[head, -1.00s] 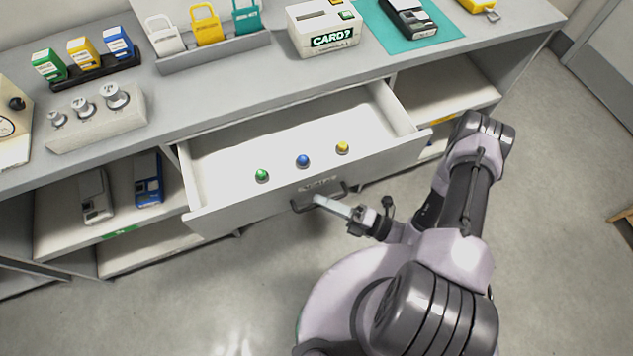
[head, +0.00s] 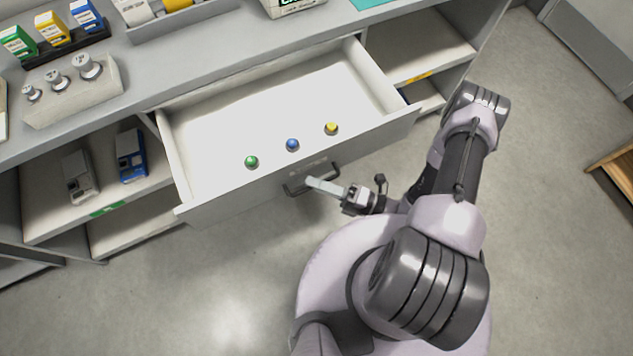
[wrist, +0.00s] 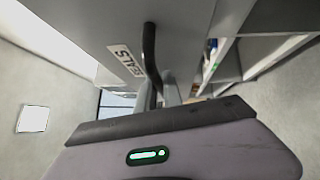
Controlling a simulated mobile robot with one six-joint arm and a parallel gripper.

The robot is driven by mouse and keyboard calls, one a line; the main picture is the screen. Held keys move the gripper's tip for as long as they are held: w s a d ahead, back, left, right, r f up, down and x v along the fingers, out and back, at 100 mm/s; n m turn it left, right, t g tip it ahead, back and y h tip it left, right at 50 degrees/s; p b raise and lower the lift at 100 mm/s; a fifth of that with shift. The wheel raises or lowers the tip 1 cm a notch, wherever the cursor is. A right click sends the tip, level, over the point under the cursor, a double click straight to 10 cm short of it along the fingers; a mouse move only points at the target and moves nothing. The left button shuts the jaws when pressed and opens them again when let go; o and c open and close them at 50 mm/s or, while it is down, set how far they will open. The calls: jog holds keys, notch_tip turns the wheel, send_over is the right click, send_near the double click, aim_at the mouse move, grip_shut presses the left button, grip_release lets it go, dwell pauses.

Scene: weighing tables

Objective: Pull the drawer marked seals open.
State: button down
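The drawer marked seals (head: 225,206) stands pulled well out of the grey table. Its inside shows a white floor with a green, a blue and a yellow ball-like seal (head: 292,145) in a row near the front. The dark bar handle (head: 297,190) is on the drawer front, and it also shows in the wrist view (wrist: 149,45) beside the label SEALS (wrist: 126,65). My gripper (head: 312,183) is at the handle, with its fingers (wrist: 160,92) on either side of the bar, seemingly shut on it. The fingertips are partly hidden in the wrist view.
Weights in a block (head: 72,92) and coloured boxes (head: 52,28) stand on the tabletop (head: 190,62). Devices sit on the open shelf at left (head: 105,190). A wooden piece (head: 612,172) stands at the far right. The floor around my base looks clear.

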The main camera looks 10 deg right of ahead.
jog(key=c, duration=1.5)
grip_release()
jog(key=p+v, duration=0.1)
jog(key=v, duration=1.6)
jog(key=shift+s+d+p, duration=0.15)
jog(key=shift+d+p, duration=0.05)
jog(key=shift+p, duration=0.15)
jog(key=w+d+r+n+g+h, duration=0.1)
jog(key=w+r+n+g+h, duration=0.3)
jog(key=r+n, duration=0.5)
jog(key=w+d+r+n+g+h, duration=0.1)
jog(key=w+r+n+g+h, duration=0.2)
jog(key=r+n+g, duration=0.5)
jog(key=s+a+r+n+t+h, duration=0.1)
jog(key=a+r+n+t+h, duration=0.1)
jog(key=r+n, duration=0.4)
jog(key=s+a+r+n+t+h, duration=0.1)
jog(key=a+r+n+t+h, duration=0.2)
jog(key=a+r+n, duration=0.3)
jog(key=s+a+r+n+t+h, duration=0.2)
jog(key=a+r+n, duration=0.3)
jog(key=r, duration=0.5)
jog(key=shift+s+r+n+t+h, duration=0.1)
jog(key=shift+r+n+t+h, duration=0.3)
jog(key=shift+n+t+h, duration=0.4)
